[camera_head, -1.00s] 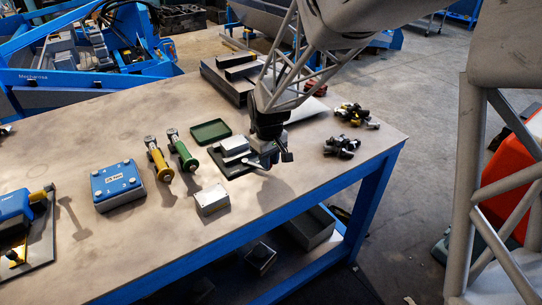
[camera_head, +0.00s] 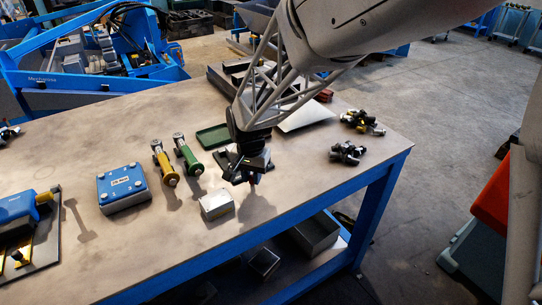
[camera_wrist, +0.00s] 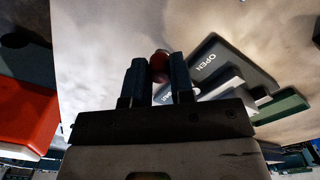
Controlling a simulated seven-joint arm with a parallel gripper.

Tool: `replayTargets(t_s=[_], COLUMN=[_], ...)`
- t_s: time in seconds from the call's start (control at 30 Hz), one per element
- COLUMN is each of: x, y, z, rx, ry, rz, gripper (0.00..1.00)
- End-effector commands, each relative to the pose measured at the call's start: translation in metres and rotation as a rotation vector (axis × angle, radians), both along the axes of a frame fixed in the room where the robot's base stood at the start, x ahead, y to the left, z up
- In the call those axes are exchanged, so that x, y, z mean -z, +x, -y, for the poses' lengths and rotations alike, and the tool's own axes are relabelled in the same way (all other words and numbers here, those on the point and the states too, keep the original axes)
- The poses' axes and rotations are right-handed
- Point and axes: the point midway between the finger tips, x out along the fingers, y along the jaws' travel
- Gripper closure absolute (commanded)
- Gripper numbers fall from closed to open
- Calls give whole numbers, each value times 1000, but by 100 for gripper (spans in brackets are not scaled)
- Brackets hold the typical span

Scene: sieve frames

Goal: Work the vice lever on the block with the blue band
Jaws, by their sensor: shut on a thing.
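My gripper (camera_head: 250,180) is low over the near side of the vice (camera_head: 222,158) and hides most of it in the head view. In the wrist view, the two dark fingers (camera_wrist: 157,85) are closed around a red ball knob (camera_wrist: 159,62), which appears to be the end of the vice lever. The lever's shaft is mostly hidden behind the fingers. The vice's dark grey base plate (camera_wrist: 212,58), marked OPEN, lies to the right of the fingers, with pale metal parts on it. I cannot make out a blue band on the block.
A silver block (camera_head: 216,205) stands in front of the vice. Green (camera_head: 187,152) and yellow (camera_head: 162,160) handled tools and a blue-topped box (camera_head: 122,186) are to the left. A green tray (camera_head: 213,136) lies behind. Dark fittings (camera_head: 347,153) lie right; the table's front edge is near.

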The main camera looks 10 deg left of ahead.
Motion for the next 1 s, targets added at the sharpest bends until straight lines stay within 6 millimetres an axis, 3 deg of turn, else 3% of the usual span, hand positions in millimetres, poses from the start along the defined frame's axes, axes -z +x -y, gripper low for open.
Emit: replayTargets(t_s=[0.5,1.0], x=[-1,-2], y=[-5,-4], z=[-34,-41], rx=[397,477], ry=[2,3], rz=[2,4], gripper=[100,100])
